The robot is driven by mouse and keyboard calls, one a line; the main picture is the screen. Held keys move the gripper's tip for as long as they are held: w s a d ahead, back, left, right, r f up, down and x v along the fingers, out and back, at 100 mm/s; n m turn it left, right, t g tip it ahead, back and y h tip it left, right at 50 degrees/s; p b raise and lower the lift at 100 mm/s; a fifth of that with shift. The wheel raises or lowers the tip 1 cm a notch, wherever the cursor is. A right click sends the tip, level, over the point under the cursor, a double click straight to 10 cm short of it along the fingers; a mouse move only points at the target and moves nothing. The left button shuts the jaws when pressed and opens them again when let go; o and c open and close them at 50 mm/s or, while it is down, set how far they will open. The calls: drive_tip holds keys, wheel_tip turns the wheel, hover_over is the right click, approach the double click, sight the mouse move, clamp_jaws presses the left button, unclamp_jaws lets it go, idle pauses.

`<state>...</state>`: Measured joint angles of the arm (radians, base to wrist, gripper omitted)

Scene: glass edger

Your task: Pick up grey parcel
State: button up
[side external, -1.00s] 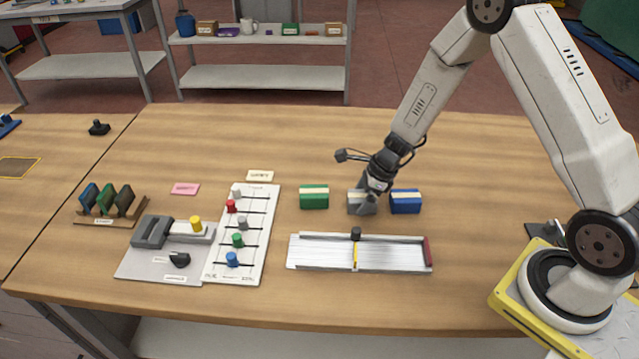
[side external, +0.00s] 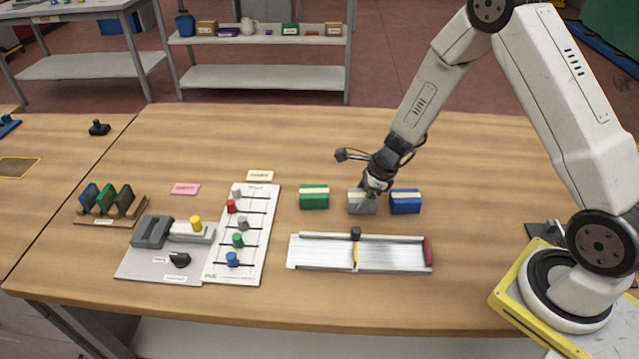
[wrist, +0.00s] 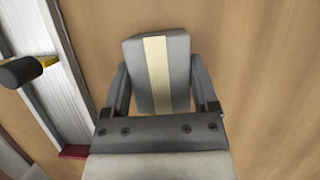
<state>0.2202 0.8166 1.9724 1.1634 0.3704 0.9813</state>
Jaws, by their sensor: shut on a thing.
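The grey parcel (side external: 361,202) is a small grey block with a pale band, standing on the wooden table between a green parcel (side external: 314,197) and a blue parcel (side external: 405,201). In the wrist view the grey parcel (wrist: 150,75) fills the space between my fingers, its cream band running lengthwise. My gripper (side external: 368,194) is down on the grey parcel from above. In the wrist view my gripper (wrist: 160,88) has one finger against each side of it, shut on it. The parcel appears to rest on the table; its underside is hidden.
A metal rail fixture (side external: 320,255) with a black knob lies just in front of the parcels. A white slider board (side external: 262,215) and a grey panel (side external: 135,262) are at left, with a rack of coloured pieces (side external: 110,212) behind. The table behind the parcels is clear.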

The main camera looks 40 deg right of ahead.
drive_tip(key=shift+r, duration=0.75)
drive_tip(key=s+r, duration=1.1)
drive_tip(key=s, duration=0.3)
drive_tip(key=shift+a+r, duration=0.2)
drive_tip(key=shift+a, duration=0.25)
